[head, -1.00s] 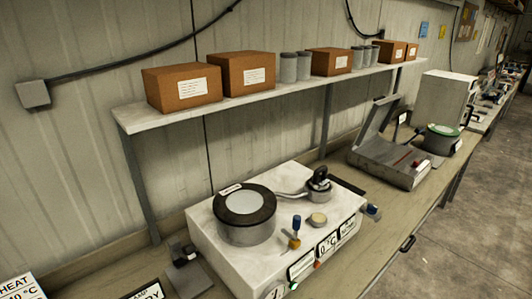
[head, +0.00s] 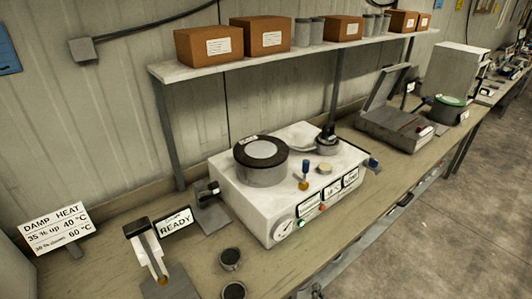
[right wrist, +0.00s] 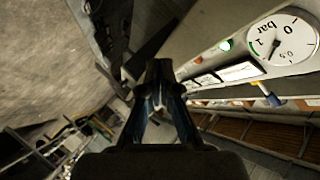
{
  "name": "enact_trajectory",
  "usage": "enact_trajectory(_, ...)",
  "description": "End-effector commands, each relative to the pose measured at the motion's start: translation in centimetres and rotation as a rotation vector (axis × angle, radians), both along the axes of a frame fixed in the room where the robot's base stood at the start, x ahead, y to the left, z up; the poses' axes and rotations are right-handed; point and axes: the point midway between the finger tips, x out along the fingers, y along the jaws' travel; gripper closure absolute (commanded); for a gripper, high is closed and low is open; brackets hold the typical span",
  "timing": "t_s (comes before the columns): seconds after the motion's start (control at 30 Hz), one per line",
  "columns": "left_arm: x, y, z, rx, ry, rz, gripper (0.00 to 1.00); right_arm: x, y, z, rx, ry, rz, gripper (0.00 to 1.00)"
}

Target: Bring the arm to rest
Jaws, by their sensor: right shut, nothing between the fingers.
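My right gripper (right wrist: 160,85) shows in the middle of the right wrist view, its dark fingers shut with nothing between them. It is beside the front of a white machine, whose round bar gauge (right wrist: 282,39) fills the upper right of that view. In the head view I cannot clearly make out the right gripper. My left gripper is not in view.
The white machine (head: 232,198) with a dark-rimmed round lid stands on the bench (head: 110,235). Left of it are a READY sign (head: 174,222), a damp heat card (head: 55,228) and two small cups (head: 231,258). A shelf (head: 270,60) with boxes hangs behind. Open floor (head: 470,230) lies right.

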Motion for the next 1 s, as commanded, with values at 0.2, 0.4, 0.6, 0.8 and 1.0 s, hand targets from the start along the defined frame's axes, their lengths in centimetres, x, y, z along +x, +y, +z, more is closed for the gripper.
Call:
enact_trajectory(0.2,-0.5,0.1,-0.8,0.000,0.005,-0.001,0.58,-2.6,-0.6,-7.0,-0.142,0.177,0.080,1.00)
enact_trajectory(0.4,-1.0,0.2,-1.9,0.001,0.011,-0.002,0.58,-7.6,-1.5,-16.1,-0.310,0.408,0.226,1.00)
enact_trajectory(0.6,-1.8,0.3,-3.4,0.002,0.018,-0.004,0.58,-18.6,-2.9,-27.8,-0.495,0.723,0.519,1.00)
enact_trajectory(0.8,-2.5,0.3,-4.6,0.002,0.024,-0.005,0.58,-29.4,-3.9,-34.9,-0.580,0.922,0.806,1.00)
enact_trajectory(1.0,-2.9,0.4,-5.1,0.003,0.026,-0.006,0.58,-34.3,-4.2,-37.1,-0.600,0.985,0.940,1.00)
